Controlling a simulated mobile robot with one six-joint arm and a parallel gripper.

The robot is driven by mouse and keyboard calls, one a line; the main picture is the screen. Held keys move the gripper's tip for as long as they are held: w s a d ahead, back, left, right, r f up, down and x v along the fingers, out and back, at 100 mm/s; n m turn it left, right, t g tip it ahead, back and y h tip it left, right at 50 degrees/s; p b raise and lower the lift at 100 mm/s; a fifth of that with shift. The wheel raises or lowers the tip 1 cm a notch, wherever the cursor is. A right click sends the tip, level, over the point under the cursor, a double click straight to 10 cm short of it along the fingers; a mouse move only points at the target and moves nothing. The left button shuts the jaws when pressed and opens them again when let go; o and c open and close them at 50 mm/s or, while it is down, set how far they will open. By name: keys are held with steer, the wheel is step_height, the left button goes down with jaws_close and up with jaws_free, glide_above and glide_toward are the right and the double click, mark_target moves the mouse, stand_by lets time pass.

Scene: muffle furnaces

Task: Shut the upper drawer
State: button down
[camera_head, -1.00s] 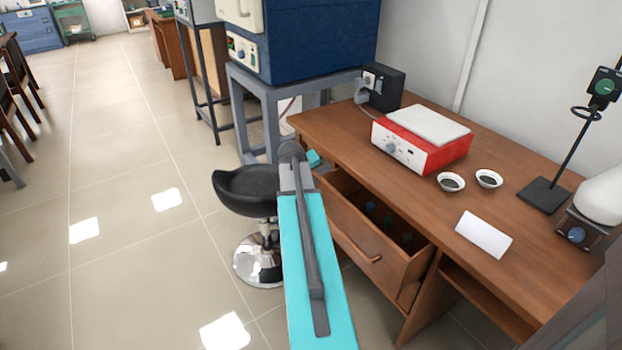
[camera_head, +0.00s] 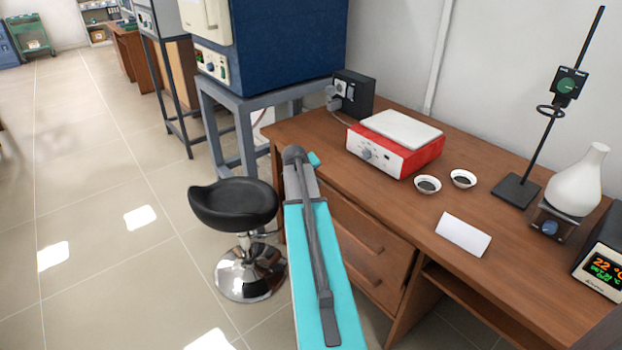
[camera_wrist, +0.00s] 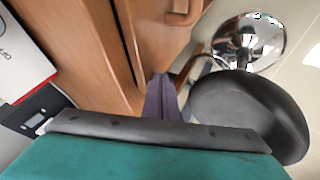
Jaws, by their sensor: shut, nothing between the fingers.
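The upper drawer (camera_head: 390,248) is in the wooden desk's front. Its front looks flush or nearly flush with the desk, and its inside no longer shows. My arm covers the left part of the drawer in the head view. My gripper (camera_wrist: 161,92) shows in the wrist view as dark purplish fingers, shut and empty, close to the wooden drawer fronts (camera_wrist: 155,45). Whether the fingertips touch the wood cannot be told. In the head view the fingers are hidden behind my teal arm.
A black stool (camera_head: 235,205) stands left of my arm, close to it, and also shows in the wrist view (camera_wrist: 245,110). The desk top (camera_head: 390,195) carries a red-and-white device (camera_head: 395,145), two small bowls, a white card and a stand. Open floor lies left.

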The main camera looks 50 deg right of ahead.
steer(key=shift+w, duration=0.1)
steer(key=shift+a, duration=0.2)
steer(key=s+a+r, duration=0.2)
steer(key=a+r, duration=0.6)
steer(key=a, duration=0.1)
steer(key=shift+s, duration=0.15)
stand_by(0.3)
steer(key=shift+f, duration=0.1)
